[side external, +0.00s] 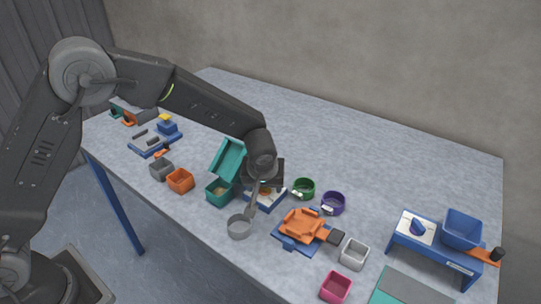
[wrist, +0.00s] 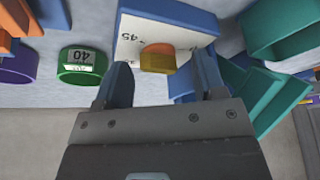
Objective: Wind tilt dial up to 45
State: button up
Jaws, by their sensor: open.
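The tilt dial (wrist: 158,57) is a small orange and yellow knob on a white panel (wrist: 185,38) with a blue edge. A 45 mark and some ticks show on the panel. In the side view the dial sits low on the panel beside a tilted teal box (side external: 228,158), partly hidden by my gripper (side external: 266,190). In the wrist view my gripper (wrist: 163,66) is open, with one finger on each side of the dial and visible gaps between. I cannot tell the dial's exact reading, nor whether the fingertips reach down to it.
A green ring (side external: 304,187) and a purple ring (side external: 333,202) stand right of the dial. The back of the table is clear.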

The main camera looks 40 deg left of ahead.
jog(key=shift+d+n+y, duration=0.1)
jog(key=shift+n+y, duration=0.3)
jog(key=shift+n, duration=0.8)
jog(key=shift+r+n+g, duration=0.15)
jog(key=shift+n+g, duration=0.25)
jog(key=shift+n, duration=0.3)
jog(key=v, duration=1.3)
jog(key=shift+d+r, duration=0.2)
jog(key=shift+d, duration=0.05)
jog(key=shift+s, duration=0.1)
jog(key=shift+a, duration=0.1)
jog(key=shift+c, duration=0.7)
jog(key=w+a+n+g+h, duration=0.1)
jog(key=n, duration=0.1)
jog(key=w+a+n+g+h, duration=0.1)
jog(key=a+n, duration=0.1)
jog(key=n, duration=0.1)
jog(key=w+a+n+h, duration=0.1)
jog(key=w+n, duration=0.1)
jog(key=shift+a+r+g, duration=0.15)
jog(key=shift+r+g, duration=0.15)
jog(key=shift+g, duration=0.1)
jog(key=c, duration=0.3)
jog(key=shift+n, duration=0.3)
notch_tip(320, 180, down, 14)
jog(key=shift+r, duration=0.2)
jog(key=shift+c, duration=0.2)
jog(key=shift+c, duration=0.2)
grip_shut()
